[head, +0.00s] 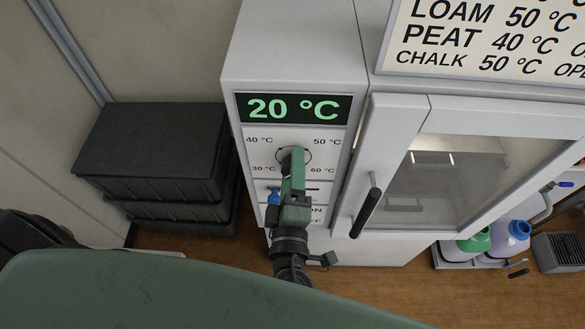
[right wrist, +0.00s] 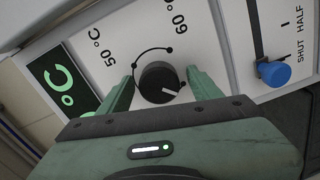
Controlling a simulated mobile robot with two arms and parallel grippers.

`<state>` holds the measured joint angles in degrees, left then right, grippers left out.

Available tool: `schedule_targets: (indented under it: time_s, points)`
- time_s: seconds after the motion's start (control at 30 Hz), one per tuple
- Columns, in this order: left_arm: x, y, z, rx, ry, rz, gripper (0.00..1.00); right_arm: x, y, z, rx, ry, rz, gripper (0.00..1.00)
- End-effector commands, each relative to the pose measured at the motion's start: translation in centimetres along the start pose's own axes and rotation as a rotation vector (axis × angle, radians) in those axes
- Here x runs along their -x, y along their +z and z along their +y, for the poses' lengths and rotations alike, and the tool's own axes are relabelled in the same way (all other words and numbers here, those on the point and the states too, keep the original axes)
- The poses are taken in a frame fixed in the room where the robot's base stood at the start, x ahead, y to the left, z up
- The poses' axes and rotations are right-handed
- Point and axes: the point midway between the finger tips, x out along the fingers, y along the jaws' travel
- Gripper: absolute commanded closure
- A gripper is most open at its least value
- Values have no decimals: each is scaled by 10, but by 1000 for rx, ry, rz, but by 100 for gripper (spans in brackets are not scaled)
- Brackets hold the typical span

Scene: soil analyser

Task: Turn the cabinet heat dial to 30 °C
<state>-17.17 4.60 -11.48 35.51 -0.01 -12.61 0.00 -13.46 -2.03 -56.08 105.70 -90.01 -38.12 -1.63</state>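The heat dial (right wrist: 158,82) is a round black knob on the white cabinet front (head: 285,60). In the right wrist view its white pointer aims to the lower right, away from the 50 °C and 60 °C marks. The cabinet display (head: 293,108) reads 20 °C. My right gripper (head: 293,160) is at the dial and hides most of it in the head view. In the right wrist view its two green fingers (right wrist: 161,78) stand open on either side of the knob, with small gaps. My left gripper is not in view.
A blue slider knob (right wrist: 274,73) with SHUT and HALF labels sits below the dial. A glass door with a black handle (head: 367,212) is to the right. Black crates (head: 150,150) stand on the left. A sign (head: 480,45) lists soils and temperatures.

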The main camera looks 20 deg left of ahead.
Motion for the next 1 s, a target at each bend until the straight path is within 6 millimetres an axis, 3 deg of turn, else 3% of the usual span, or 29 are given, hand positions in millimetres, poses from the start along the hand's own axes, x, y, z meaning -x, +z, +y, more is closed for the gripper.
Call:
schedule_targets:
  time_s: [0.27,0.7,1.0]
  points:
    - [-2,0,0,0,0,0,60,4,0,-1,-2,0,1,36]
    - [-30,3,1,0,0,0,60,69,1,-3,-1,-2,0,36]
    - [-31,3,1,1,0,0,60,78,0,0,0,0,0,36]
